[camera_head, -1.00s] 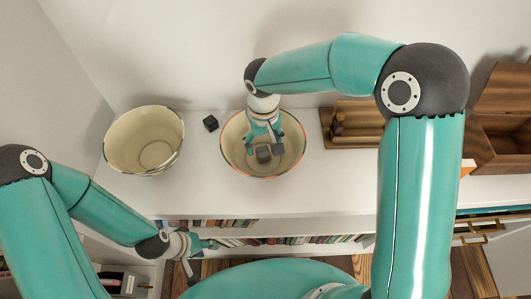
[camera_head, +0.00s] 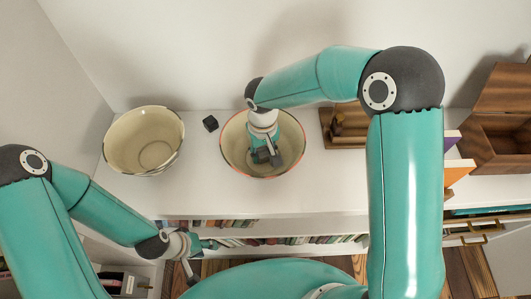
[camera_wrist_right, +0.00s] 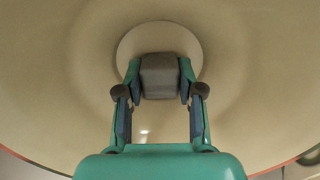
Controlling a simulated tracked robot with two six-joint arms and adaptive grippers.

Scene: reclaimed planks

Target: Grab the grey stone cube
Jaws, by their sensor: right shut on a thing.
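The grey stone cube (camera_wrist_right: 160,77) sits between the two fingers of my right gripper (camera_wrist_right: 160,92) in the right wrist view, inside the cream bowl with an orange rim (camera_head: 292,128). In the head view my right gripper (camera_head: 266,157) reaches down into this bowl, and the cube (camera_head: 262,155) is partly hidden by the fingers. The right gripper is shut on the cube. My left gripper (camera_head: 190,258) hangs low at the left, in front of the shelf and far from the cube; its fingers look spread apart.
A second cream bowl (camera_head: 145,163) stands to the left and looks empty. A small black cube (camera_head: 210,123) lies between the bowls. A wooden tray (camera_head: 345,123) and an open wooden box (camera_head: 500,143) stand to the right. Books (camera_head: 220,224) fill the shelf below the white top.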

